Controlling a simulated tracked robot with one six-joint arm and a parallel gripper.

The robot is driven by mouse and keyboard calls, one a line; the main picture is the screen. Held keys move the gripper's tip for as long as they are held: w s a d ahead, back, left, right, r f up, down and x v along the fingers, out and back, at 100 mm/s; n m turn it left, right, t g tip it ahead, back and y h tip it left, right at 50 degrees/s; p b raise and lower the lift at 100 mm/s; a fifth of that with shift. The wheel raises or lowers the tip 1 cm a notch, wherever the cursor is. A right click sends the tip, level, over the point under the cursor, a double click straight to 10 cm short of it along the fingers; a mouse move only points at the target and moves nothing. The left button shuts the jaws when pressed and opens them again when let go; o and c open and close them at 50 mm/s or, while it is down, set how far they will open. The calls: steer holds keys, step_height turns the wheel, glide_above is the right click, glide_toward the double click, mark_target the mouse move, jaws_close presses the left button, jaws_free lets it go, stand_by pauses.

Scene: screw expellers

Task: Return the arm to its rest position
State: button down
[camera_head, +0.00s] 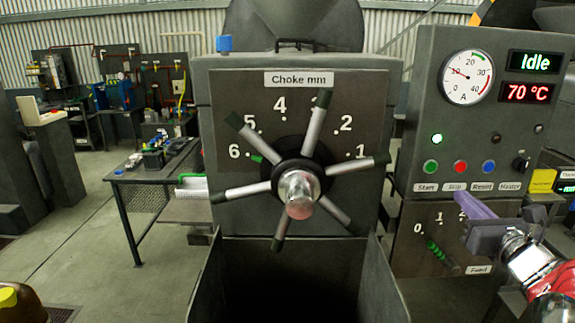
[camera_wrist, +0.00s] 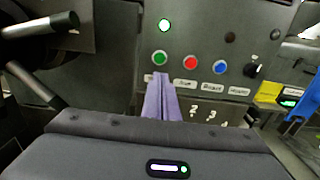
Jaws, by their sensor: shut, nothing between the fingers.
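My gripper (camera_head: 466,195) is at the right of the head view, in front of the control panel (camera_head: 425,95) and just below its button row. Its purple fingers are shut together with nothing between them. In the wrist view the fingers (camera_wrist: 160,76) point at the panel, their tips below the green Start button (camera_wrist: 159,58). I cannot tell whether they touch it. My arm enters from the lower right and partly hides the Feed dial (camera_head: 436,252).
The spoked choke wheel (camera_head: 298,188) stands left of my gripper, its green mark near 6. The panel reads Idle and 70 °C, with a green lamp (camera_head: 437,139) lit. A workbench (camera_head: 150,170) stands farther left. Open floor shows at the left.

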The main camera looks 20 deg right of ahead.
steer(key=w+a+f+n+g+y, duration=0.25)
steer(key=a+f+n, duration=0.2)
steer(key=a, duration=0.35)
steer(key=w+a+f+n+g+y, duration=0.1)
steer(key=a+f+n+g+y, duration=0.15)
steer(key=a+n, duration=0.45)
steer(key=w+a+f+n+g+y, duration=0.2)
steer(key=a+f+n+y, duration=0.25)
steer(key=a, duration=0.55)
steer(key=s+a+f+n+g+h, duration=0.1)
steer(key=s+a+n+g+h, duration=0.1)
steer(key=s+a+n, duration=0.4)
steer(key=s+a+f+n+g+h, duration=0.2)
steer(key=s+a+n, duration=0.4)
steer(key=n, duration=1.1)
steer(key=shift+s+a+f+g, duration=0.2)
steer(key=shift+s+g, duration=0.1)
steer(key=shift+s, duration=0.95)
steer(key=shift+d, duration=0.1)
